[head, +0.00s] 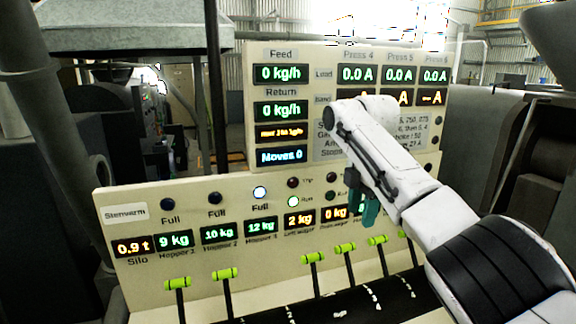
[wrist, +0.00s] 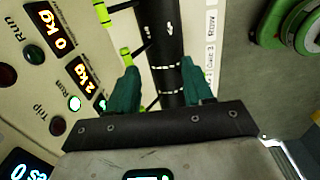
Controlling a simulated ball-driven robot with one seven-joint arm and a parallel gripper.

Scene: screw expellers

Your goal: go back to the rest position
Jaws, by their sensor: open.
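My gripper (head: 369,210) has teal fingers and hangs in front of the lower panel, at its right part. In the wrist view my gripper (wrist: 163,78) is open, its two fingers apart with nothing between them. A dark bar with white marks (wrist: 158,50) lies beyond the gap. My white arm comes in from the right in the head view and hides part of the displays and text. I cannot tell whether the fingers touch any lever.
The cream lower panel (head: 140,275) carries displays and lamps. Several levers with green handles (head: 313,258) stand in front of it. The upper panel (head: 262,145) rises behind. Dark machinery (head: 490,130) stands at right. Green round parts (wrist: 285,25) show in the wrist view.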

